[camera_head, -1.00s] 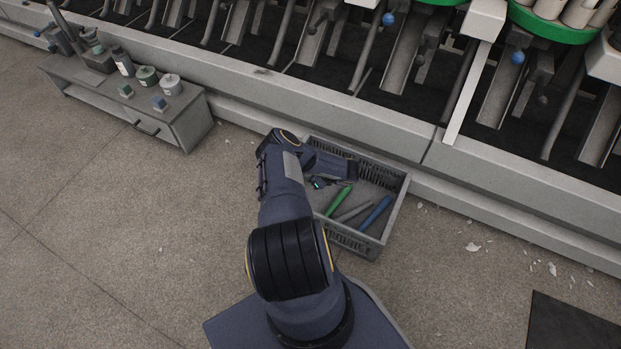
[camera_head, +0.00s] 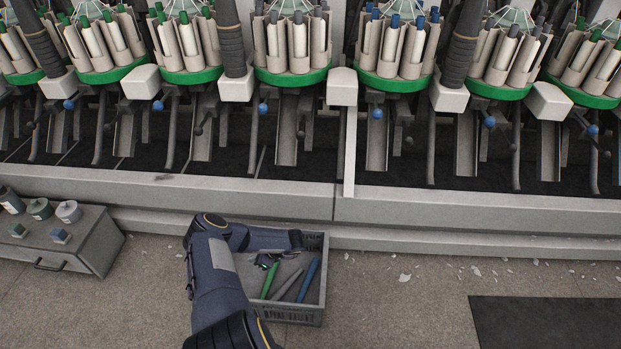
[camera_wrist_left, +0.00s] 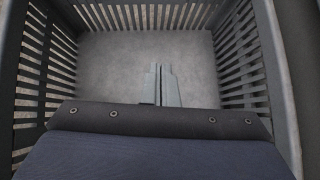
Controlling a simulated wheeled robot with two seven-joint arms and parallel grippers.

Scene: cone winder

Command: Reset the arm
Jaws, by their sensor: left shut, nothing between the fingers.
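My left arm (camera_head: 215,275) reaches over a grey slatted crate (camera_head: 290,314) on the floor. My left gripper (camera_head: 266,262) is inside or just above the crate, at its left side. It also shows in the left wrist view (camera_wrist_left: 160,72), where its two fingers are together with nothing between them. Beside it in the crate lie a green tube (camera_head: 269,281), a grey tube (camera_head: 287,285) and a blue tube (camera_head: 308,280). The left wrist view shows the slatted crate walls (camera_wrist_left: 245,55) around the fingers and a bare crate floor. My right gripper does not show.
The cone winder's pale base ledge (camera_head: 230,198) runs behind the crate, with green-rimmed tube carousels (camera_head: 291,75) above. A low grey cabinet (camera_head: 85,245) carrying small containers stands at the left. White scraps and a dark mat (camera_head: 550,322) lie on the floor at the right.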

